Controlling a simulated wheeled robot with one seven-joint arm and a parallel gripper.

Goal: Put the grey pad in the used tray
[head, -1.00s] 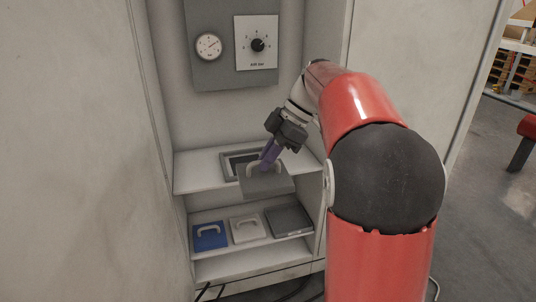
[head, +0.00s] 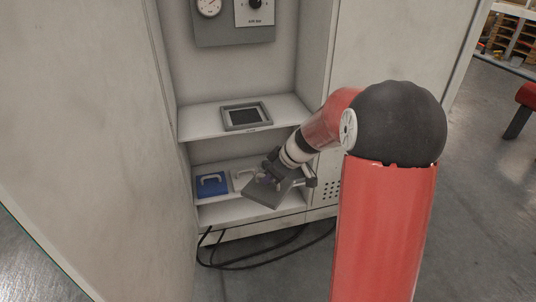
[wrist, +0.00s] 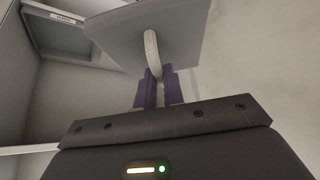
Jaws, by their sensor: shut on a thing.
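The grey pad (head: 266,194) is a flat square plate with a pale loop handle. My gripper (head: 267,177) is shut on the handle and holds the pad tilted in front of the lower shelf. In the wrist view the purple fingers (wrist: 158,78) close on the handle, with the pad (wrist: 122,38) beyond them. The dark grey tray at the right of the lower shelf is mostly hidden behind my gripper and wrist. I cannot read any label on it.
A grey frame (head: 246,117) with a dark, empty middle lies on the upper shelf. A blue pad (head: 211,185) and a white pad (head: 240,180), both with handles, sit on the lower shelf to the left. Cabinet walls flank the shelves; black cables lie on the floor below.

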